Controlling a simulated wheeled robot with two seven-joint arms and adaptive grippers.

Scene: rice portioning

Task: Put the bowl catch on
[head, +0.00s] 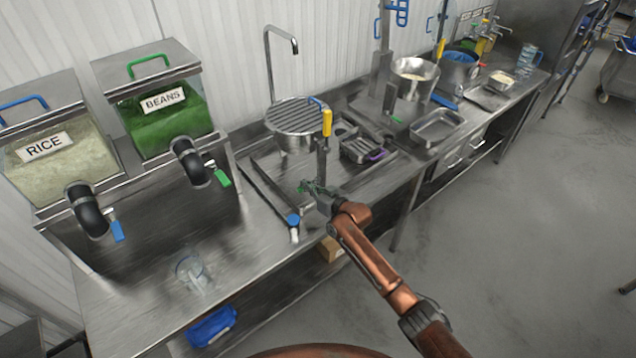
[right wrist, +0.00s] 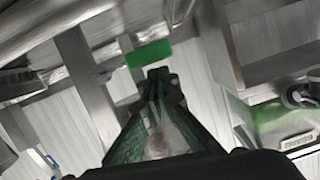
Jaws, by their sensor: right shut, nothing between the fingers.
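A small green piece (head: 303,187) shows at the tips of my right gripper (head: 311,187) in the head view, low over the steel counter. In the right wrist view a bright green block (right wrist: 149,54) lies just beyond the closed fingertips (right wrist: 160,74). It looks like the catch, but I cannot be sure, nor whether the fingers touch it. My right gripper is shut and empty. A steel bowl (head: 414,69) with pale contents stands farther back on the right. My left gripper is not in view.
A post with a yellow handle (head: 327,122) rises close behind my right gripper. A blue-capped lever (head: 293,219) is close in front. The rice bin (head: 60,165) and beans bin (head: 160,118) stand left. A clear cup (head: 192,273) sits on open counter.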

